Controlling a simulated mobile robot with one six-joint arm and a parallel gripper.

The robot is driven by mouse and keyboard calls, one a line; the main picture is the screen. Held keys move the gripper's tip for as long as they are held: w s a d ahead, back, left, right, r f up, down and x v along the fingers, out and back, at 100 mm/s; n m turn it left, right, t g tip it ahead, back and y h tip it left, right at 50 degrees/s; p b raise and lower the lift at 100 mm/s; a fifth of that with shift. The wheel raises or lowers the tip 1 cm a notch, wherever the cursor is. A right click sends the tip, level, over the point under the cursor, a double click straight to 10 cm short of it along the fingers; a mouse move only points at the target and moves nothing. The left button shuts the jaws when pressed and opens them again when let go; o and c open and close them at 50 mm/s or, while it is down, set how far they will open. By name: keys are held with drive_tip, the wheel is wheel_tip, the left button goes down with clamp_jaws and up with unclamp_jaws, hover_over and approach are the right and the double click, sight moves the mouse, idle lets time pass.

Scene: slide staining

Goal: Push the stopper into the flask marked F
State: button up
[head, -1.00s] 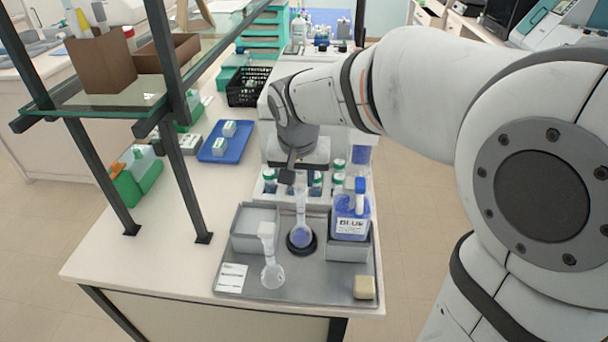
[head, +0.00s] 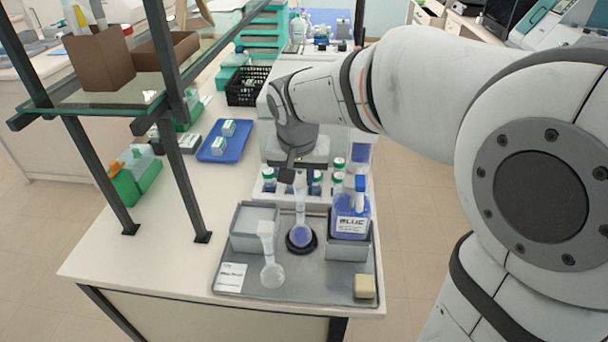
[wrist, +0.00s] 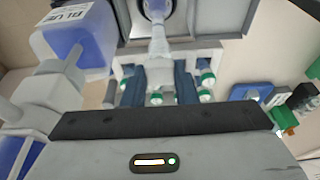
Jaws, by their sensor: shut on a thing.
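A flask (head: 301,236) with blue liquid stands upright in a black ring on the metal tray. Its long clear neck rises to just below my gripper (head: 291,176); it also shows in the wrist view (wrist: 159,42). My gripper is shut at the neck's top. The stopper is mostly hidden there, and I cannot tell how deep it sits. I cannot read an F mark on either flask.
Green-capped vials (wrist: 208,80) stand close behind the flask. A shelf post (head: 185,180) stands left.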

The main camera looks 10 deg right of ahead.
drive_tip(key=shift+f+b, duration=0.6)
idle(1.1)
drive_tip(key=o, duration=1.1)
drive_tip(key=shift+o, duration=0.2)
drive_tip(key=o, duration=0.3)
drive_tip(key=shift+o, duration=0.2)
drive_tip(key=shift+r, duration=0.15)
drive_tip(key=shift+r+p, duration=2.05)
drive_tip(key=shift+r, duration=0.85)
drive_tip(key=shift+w, duration=0.1)
drive_tip(key=shift+c, duration=0.4)
